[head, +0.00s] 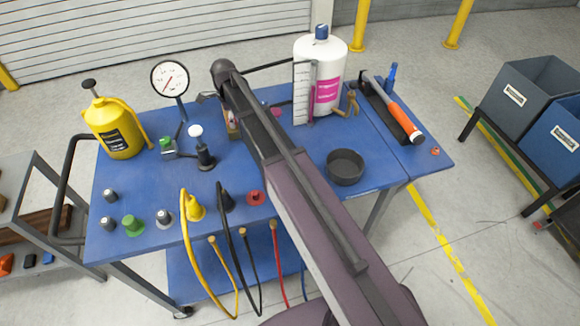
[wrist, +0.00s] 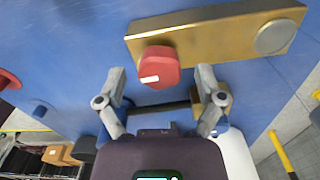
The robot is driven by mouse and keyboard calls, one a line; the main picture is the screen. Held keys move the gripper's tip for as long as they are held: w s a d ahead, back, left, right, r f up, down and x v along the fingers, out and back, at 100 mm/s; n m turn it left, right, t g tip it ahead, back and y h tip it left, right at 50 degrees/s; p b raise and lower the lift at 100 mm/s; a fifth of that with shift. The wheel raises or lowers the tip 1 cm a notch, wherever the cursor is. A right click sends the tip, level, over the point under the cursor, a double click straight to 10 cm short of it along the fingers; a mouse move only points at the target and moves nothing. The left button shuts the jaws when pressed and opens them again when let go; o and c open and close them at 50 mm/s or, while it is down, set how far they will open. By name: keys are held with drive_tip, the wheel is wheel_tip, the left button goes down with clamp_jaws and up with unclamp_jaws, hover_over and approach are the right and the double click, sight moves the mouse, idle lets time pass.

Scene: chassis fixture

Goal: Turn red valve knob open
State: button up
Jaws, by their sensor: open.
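The red valve knob (wrist: 158,66), with a white mark on its face, sits on a brass block (wrist: 215,38) in the wrist view. A round silver disc (wrist: 273,37) is at the block's right end. My gripper (wrist: 160,74) is open, with one finger on each side of the knob. A gap shows between each finger and the knob, and I see no contact. In the head view my arm covers the knob and most of the block; a small brass part (head: 233,128) shows left of the arm. My gripper is mostly hidden there.
Several caps and hoses line the front edge. Grey and blue bins stand at the right.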

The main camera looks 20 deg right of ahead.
drive_tip(key=shift+m, duration=0.3)
drive_tip(key=shift+r+p, duration=0.45)
drive_tip(key=shift+r, duration=0.05)
wheel_tip(320, 180, up, 13)
drive_tip(key=p, duration=1.3)
drive_tip(key=shift+s+d+f+n+b, duration=2.25)
drive_tip(key=shift+s+f+n+b, duration=0.45)
drive_tip(key=shift+s+n, duration=1)
drive_tip(key=shift+s+d+f+n+b, duration=2.2)
drive_tip(key=shift+s+f+n+b, duration=0.7)
drive_tip(key=shift+s, duration=1.45)
drive_tip(key=shift+s+d+f+n+b, duration=2.4)
drive_tip(key=shift+s+n, duration=1.1)
drive_tip(key=shift+s, duration=0.5)
